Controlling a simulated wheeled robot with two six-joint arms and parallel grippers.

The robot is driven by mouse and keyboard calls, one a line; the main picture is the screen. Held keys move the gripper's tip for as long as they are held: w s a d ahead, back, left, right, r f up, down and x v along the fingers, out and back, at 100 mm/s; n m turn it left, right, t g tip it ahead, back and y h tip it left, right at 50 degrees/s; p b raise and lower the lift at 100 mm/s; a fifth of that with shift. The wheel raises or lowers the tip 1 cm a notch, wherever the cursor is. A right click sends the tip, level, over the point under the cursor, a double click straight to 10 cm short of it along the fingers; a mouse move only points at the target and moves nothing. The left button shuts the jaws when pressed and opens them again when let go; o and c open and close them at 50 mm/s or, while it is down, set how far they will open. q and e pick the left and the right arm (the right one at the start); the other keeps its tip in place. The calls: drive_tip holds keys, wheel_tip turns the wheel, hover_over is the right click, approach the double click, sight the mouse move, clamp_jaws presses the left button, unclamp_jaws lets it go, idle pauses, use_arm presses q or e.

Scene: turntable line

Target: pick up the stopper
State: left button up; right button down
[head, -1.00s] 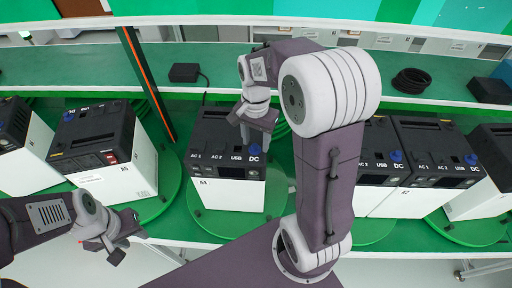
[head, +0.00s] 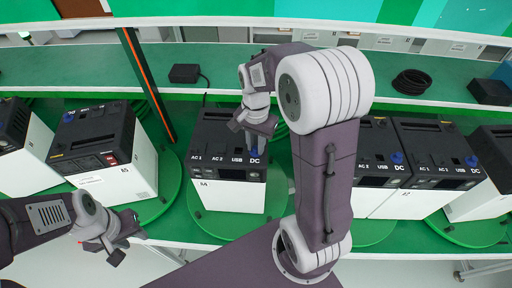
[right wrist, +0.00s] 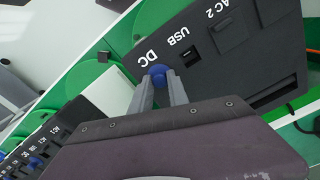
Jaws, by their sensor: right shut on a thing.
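The stopper (right wrist: 158,72) is a round blue knob beside the DC label on the black top of the unit marked K4 (head: 225,174). My right gripper (right wrist: 159,82) is shut on it, with one grey finger on each side in the right wrist view. The stopper also shows in the head view (head: 254,152), just below the fingers of my right gripper (head: 247,140). I cannot tell whether it sits fully in its socket. My left gripper (head: 128,247) is empty at the lower left, in front of the bench, with its fingers apart.
Similar black-and-white units stand on both sides, including one at the left (head: 110,150) and one at the right (head: 430,150). K4 stands on a green turntable (head: 240,226). A small black box (head: 185,73) and a coiled cable (head: 411,82) lie behind.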

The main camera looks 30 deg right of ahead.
drive_tip(key=shift+w+r, duration=0.1)
drive_tip(key=shift+r, duration=0.15)
drive_tip(key=r, duration=0.2)
drive_tip(key=d+r+b, duration=0.1)
drive_tip(key=shift+s+r, duration=0.2)
drive_tip(key=shift+r, duration=0.2)
drive_tip(key=s+d+r+b, duration=0.2)
drive_tip(key=s+d+r, duration=0.3)
drive_tip(key=d, duration=0.4)
drive_tip(key=shift+d+r, duration=0.15)
drive_tip(key=shift+r, duration=0.65)
drive_tip(key=shift+s, duration=0.1)
